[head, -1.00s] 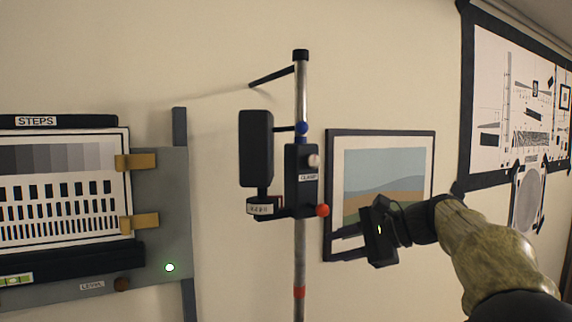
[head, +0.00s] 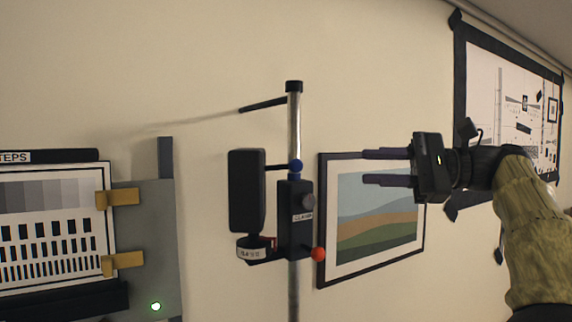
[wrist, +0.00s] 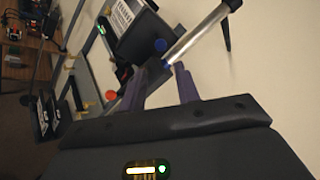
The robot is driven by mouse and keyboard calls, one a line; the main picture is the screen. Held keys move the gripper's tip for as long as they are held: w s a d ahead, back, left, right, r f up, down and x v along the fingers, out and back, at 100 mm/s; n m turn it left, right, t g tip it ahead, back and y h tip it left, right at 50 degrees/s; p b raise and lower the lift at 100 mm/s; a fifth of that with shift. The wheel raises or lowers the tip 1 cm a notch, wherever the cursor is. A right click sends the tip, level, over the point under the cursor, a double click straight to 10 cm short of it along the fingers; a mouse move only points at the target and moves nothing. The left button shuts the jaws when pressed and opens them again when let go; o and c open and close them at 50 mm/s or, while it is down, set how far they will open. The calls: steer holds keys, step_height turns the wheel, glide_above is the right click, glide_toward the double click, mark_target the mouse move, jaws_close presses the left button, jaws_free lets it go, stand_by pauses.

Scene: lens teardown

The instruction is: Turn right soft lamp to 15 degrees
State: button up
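The soft lamp is a black box-shaped head (head: 247,190) on a clamp (head: 294,235) fixed to a metal pole (head: 294,130). A white scale ring (head: 252,252) sits under the lamp head; its marks are too small to read. The clamp has a blue knob (head: 295,166), a grey knob (head: 307,201) and a red-orange knob (head: 318,254). My gripper (head: 364,167) is right of the pole, pointing left, its two fingers apart and empty.
A framed landscape picture (head: 375,231) hangs on the wall behind my gripper. A board with a steps chart (head: 50,225) and yellow clips stands at left. A dark-edged chart (head: 490,90) hangs at right. A black rod (head: 263,104) sticks out left from the pole top.

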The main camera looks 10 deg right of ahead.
mark_target(289, 165)
steer(key=p+x, duration=0.4)
steer(key=x, duration=1.1)
steer(key=shift+w+a+r, duration=0.1)
steer(key=shift+a, duration=0.1)
steer(key=shift+w+a, duration=0.2)
steer(key=shift+a, duration=0.1)
jaws_close()
